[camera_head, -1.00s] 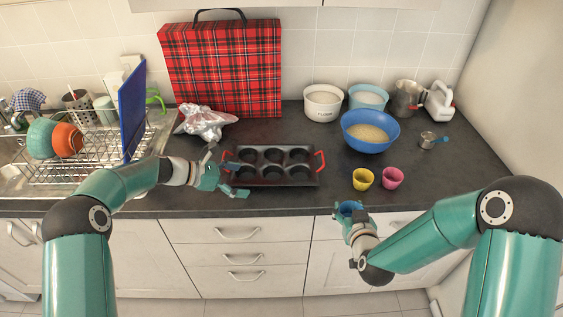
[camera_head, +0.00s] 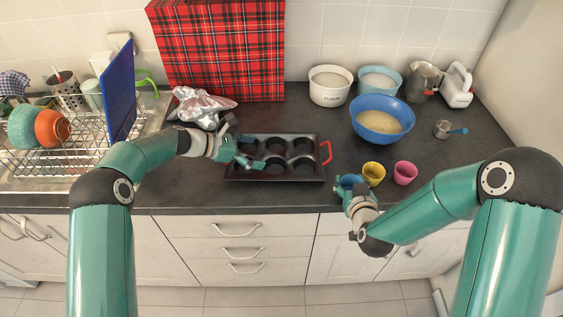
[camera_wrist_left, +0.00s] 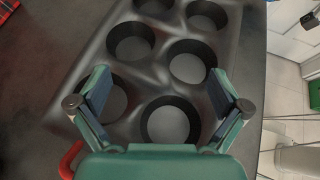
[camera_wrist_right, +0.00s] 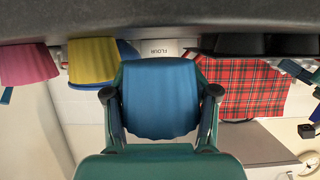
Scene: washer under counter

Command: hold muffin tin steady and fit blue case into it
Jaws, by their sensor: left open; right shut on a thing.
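The dark muffin tin (camera_head: 318,174) lies on the counter with red handles and several empty cups; it fills much of the left wrist view (camera_wrist_left: 155,75). My left gripper (camera_head: 250,152) is open over the tin's left end, its fingers (camera_wrist_left: 160,95) spread above the cups. The tin's left red handle (camera_wrist_left: 70,158) shows beside that gripper. The blue case (camera_head: 349,181) is held in my right gripper (camera_head: 353,190) at the counter's front edge, right of the tin. In the right wrist view the blue case (camera_wrist_right: 160,98) sits between the two fingers (camera_wrist_right: 160,105).
A yellow case (camera_head: 374,172) and a pink case (camera_head: 405,173) stand just right of the blue one. Behind them are a blue bowl (camera_head: 382,127), a flour container (camera_head: 330,88) and a measuring cup (camera_head: 443,129). A foil bag (camera_head: 203,107) lies behind the tin.

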